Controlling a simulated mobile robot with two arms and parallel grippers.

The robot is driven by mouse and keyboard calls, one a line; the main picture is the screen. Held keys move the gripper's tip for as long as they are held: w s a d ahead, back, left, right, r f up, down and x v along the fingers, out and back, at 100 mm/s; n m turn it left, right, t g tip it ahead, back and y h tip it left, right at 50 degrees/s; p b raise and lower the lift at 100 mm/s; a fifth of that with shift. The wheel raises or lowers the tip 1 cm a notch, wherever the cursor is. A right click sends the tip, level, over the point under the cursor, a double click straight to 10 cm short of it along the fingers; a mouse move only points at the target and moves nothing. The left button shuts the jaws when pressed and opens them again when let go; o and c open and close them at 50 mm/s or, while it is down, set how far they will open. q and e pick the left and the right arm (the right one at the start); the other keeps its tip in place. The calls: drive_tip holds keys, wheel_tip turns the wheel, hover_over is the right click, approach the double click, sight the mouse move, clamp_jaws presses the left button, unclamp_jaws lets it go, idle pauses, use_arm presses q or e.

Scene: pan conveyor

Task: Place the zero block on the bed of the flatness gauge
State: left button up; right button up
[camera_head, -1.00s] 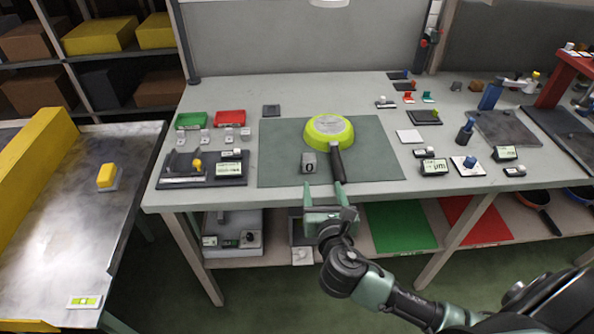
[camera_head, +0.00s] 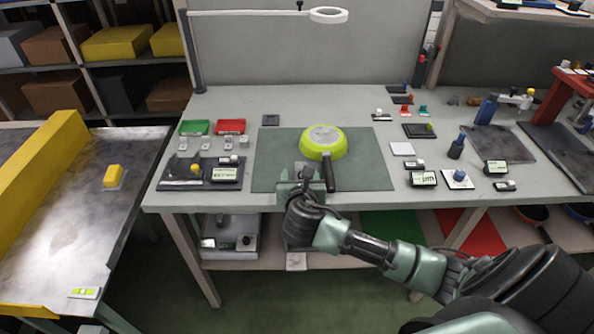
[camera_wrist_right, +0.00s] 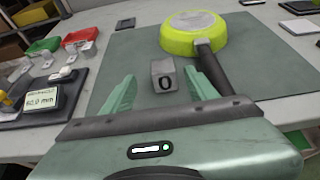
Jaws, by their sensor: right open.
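The zero block, a small grey cube marked 0, shows in the right wrist view (camera_wrist_right: 164,76), standing on the green mat (camera_head: 268,160). My right gripper (camera_head: 300,174) is open, its fingers pointing at the block from the front, one on each side; I see no grip on it. In the head view the gripper largely hides the block. My left gripper is out of view.
A lime-green pan (camera_head: 324,142) lies upside down on the mat, its black handle (camera_head: 328,176) close to the right of my gripper. Green (camera_head: 194,127) and red (camera_head: 230,126) trays stand at the back left. A ring lamp (camera_head: 328,15) hangs above the bench.

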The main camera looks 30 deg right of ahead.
sight(301, 165)
drive_tip(key=x, duration=0.6)
drive_tip(key=shift+d+f, duration=0.2)
drive_tip(key=shift+f, duration=0.05)
drive_tip(key=shift+s+r, duration=0.1)
drive_tip(key=shift+r, duration=0.05)
clamp_jaws()
